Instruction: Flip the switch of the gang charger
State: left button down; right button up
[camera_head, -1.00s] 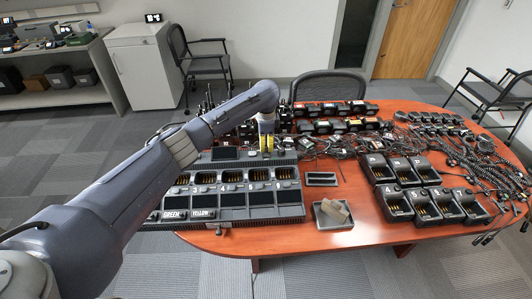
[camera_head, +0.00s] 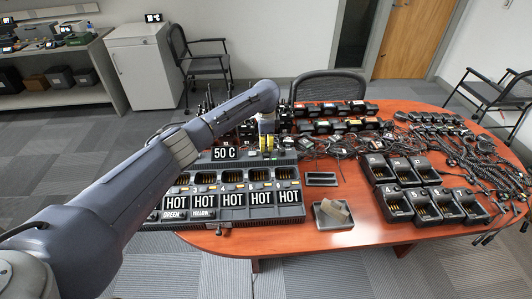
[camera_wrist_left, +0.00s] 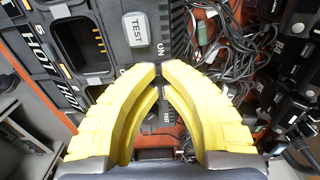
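The gang charger (camera_head: 240,180) is a long dark unit with a row of charging pockets on the left part of the table. Its upper display (camera_head: 224,153) reads "50 C", and its front panels (camera_head: 261,199) read "HOT". My left gripper (camera_head: 267,147) points down at the charger's back right end. In the left wrist view its yellow fingers (camera_wrist_left: 160,72) are closed together at the tips, beside the "ON" marking (camera_wrist_left: 160,50). A grey TEST button (camera_wrist_left: 136,28) is nearby. The switch itself is not clearly visible; the fingertips cover that area. My right gripper is not in view.
Single chargers (camera_head: 430,205) and tangled cords (camera_head: 465,150) fill the table's right side.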

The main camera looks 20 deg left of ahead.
aim_at(266, 150)
pick_arm(q)
jog(key=shift+r, duration=3.1)
